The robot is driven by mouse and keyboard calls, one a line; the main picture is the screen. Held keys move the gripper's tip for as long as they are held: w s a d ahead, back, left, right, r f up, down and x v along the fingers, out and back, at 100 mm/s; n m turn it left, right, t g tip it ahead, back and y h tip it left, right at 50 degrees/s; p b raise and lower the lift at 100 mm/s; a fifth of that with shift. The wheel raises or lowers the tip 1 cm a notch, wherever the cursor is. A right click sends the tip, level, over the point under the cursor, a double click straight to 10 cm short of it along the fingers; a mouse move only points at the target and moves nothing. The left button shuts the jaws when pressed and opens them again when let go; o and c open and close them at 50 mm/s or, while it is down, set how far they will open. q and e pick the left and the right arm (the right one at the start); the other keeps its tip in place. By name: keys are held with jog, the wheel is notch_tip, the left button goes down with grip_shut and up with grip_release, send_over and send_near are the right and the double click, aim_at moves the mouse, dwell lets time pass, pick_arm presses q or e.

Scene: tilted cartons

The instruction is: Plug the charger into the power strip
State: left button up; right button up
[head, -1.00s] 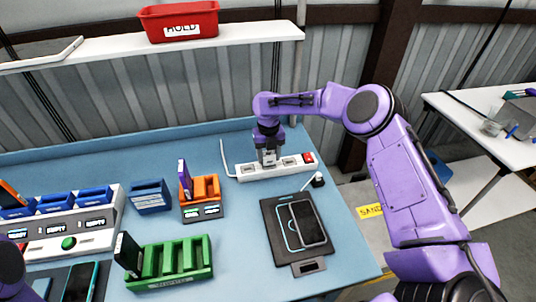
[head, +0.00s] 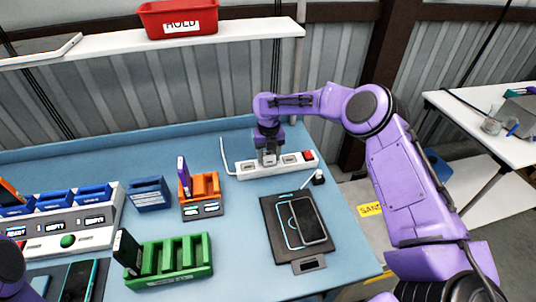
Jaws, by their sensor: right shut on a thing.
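The white power strip (head: 246,169) lies near the back right of the blue table, with a red switch (head: 309,155) at its right end. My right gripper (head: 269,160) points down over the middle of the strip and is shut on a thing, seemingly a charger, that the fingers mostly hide. I cannot tell whether its prongs are in a socket. Only a piece of my left arm shows at the left edge; the left gripper is out of view.
A black pad (head: 275,237) with a phone (head: 309,221) lies in front of the strip. A green rack (head: 178,262), an orange dock (head: 205,187) and a blue box (head: 151,194) stand to the left. A red HOLD bin (head: 178,18) sits on the shelf above.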

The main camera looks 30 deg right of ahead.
jog(key=shift+f, duration=0.15)
jog(key=o, duration=1.4)
jog(key=shift+c, duration=0.2)
notch_tip(320, 180, up, 10)
jog(key=b, duration=0.3)
jog(key=shift+r, duration=0.25)
